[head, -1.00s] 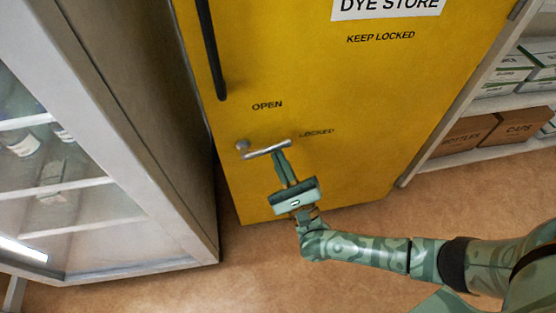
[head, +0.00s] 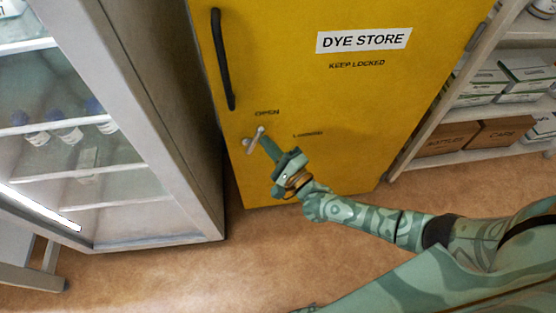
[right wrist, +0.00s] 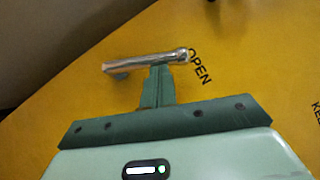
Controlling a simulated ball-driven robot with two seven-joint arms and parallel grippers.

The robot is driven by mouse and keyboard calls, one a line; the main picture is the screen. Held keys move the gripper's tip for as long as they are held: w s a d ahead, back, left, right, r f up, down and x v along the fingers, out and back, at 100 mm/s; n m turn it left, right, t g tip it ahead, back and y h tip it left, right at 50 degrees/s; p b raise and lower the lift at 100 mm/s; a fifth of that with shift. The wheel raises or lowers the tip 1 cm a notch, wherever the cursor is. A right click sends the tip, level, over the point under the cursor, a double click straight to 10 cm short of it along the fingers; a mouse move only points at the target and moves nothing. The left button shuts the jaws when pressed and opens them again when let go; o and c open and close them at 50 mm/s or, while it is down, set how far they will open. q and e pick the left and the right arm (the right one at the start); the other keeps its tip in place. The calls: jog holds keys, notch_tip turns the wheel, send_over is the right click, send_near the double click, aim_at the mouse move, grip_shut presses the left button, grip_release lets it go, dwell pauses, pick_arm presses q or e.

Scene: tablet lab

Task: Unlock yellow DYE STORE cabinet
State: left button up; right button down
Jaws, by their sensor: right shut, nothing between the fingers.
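The yellow DYE STORE cabinet (head: 290,95) stands shut in front of me, with its label (head: 363,40) at the upper right. Its silver lever (head: 257,138) is on the lower left of the door and slants up toward the word OPEN (head: 267,113). In the right wrist view the lever (right wrist: 145,62) lies across the picture, its end by OPEN (right wrist: 200,67). My right gripper (head: 268,143) is shut and empty, its fingertips at the lever, seemingly against its side. The fingers (right wrist: 158,75) partly overlap the lever there. My left gripper is out of view.
A black door handle (head: 223,60) is above the lever. A glass-fronted cabinet (head: 150,130) with bottles stands close on the left. Shelves with boxes (head: 480,137) stand on the right. The floor (head: 200,270) in front is clear.

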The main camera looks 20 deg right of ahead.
jog(key=n+g+p, duration=0.1)
jog(key=a+r+n+p, duration=0.1)
jog(key=shift+w+a+r+n+g, duration=0.2)
jog(key=shift+a+r+n+g, duration=0.1)
jog(key=shift+g, duration=0.1)
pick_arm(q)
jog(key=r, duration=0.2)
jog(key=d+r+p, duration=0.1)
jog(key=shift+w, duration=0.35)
pick_arm(e)
jog(key=shift+w+a, duration=0.15)
jog(key=shift+a, duration=0.15)
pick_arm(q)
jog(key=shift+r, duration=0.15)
pick_arm(e)
jog(key=shift+a, duration=0.1)
